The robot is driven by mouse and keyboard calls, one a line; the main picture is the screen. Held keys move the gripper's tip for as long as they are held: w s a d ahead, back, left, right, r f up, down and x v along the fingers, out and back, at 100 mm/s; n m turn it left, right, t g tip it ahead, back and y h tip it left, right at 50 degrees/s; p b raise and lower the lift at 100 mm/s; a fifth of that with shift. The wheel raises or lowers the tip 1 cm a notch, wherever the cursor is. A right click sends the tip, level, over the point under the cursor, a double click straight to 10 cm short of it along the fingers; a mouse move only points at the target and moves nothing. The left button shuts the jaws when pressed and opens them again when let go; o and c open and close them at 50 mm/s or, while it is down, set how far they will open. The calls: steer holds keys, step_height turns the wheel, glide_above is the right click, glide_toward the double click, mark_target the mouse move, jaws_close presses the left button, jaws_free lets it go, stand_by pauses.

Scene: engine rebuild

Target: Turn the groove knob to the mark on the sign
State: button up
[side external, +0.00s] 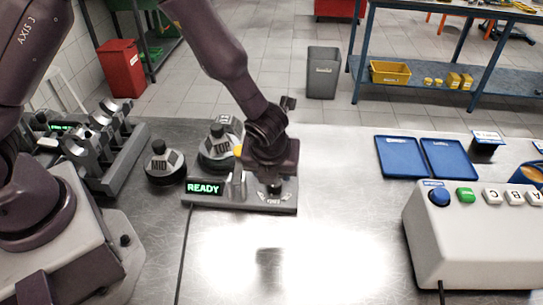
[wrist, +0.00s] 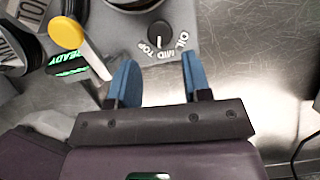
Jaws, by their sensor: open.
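The groove knob (wrist: 159,35) is a round black knob with a light pointer line. It sits on a grey panel with the labels TOP, MID and OIL around it. The line seems to point between TOP and MID, but it is small. My gripper (wrist: 160,78) is open, with its blue fingers apart and nothing between them. In the wrist view the knob lies beyond the fingertips, and I see no contact. In the side view my gripper covers most of the knob, above the panel's right end. A small card sign (side external: 486,135) stands at the back right; its text is unreadable.
The panel's display (side external: 205,188) reads READY, with a yellow-topped lever (wrist: 67,33) beside it. Round pieces marked MID (side external: 165,165) and TOP (side external: 217,147) stand close by. Blue trays (side external: 402,157) and a white button box (side external: 470,240) are at right. The front middle table is clear.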

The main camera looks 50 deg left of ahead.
steer(key=v, duration=0.6)
